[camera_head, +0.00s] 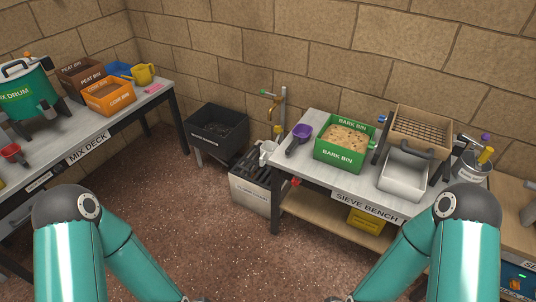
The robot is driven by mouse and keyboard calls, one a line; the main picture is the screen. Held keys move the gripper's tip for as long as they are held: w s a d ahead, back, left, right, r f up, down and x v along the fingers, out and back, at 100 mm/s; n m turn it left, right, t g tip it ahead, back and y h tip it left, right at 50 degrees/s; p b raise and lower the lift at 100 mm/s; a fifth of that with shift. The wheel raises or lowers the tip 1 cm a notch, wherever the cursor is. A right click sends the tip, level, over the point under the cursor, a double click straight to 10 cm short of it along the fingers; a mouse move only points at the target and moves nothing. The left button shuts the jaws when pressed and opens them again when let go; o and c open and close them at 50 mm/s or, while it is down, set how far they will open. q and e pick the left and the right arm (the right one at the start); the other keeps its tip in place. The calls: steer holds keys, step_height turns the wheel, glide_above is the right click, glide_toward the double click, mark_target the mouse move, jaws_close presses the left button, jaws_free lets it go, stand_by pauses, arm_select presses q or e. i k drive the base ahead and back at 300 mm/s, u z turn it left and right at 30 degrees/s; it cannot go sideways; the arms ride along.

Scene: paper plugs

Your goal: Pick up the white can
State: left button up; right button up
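A small white can (267,151) stands at the middle of the view, on or just behind the pale slatted unit (256,183) on the floor, left of the sieve bench. It is partly hard to make out against the unit and the tap behind it. My two teal arms come in from the bottom left and bottom right. Their forearms run down out of the bottom edge, so neither gripper's fingers show. Both arms are well short of the can.
The sieve bench (318,173) carries a purple scoop (301,132), a green bark bin (340,155), a wooden sieve and a metal tray (402,180). A black bin (217,138) stands by the wall. The mix deck (120,112) runs along the left. Brown floor between is clear.

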mark_target(269, 147)
steer(key=u, duration=0.1)
steer(key=i, duration=0.3)
steer(key=u, duration=0.75)
steer(key=i, duration=2.45)
steer(key=z, duration=0.65)
steer(key=k, duration=0.8)
steer(key=z, duration=0.25)
steer(key=i, duration=0.8)
steer(key=u, duration=0.1)
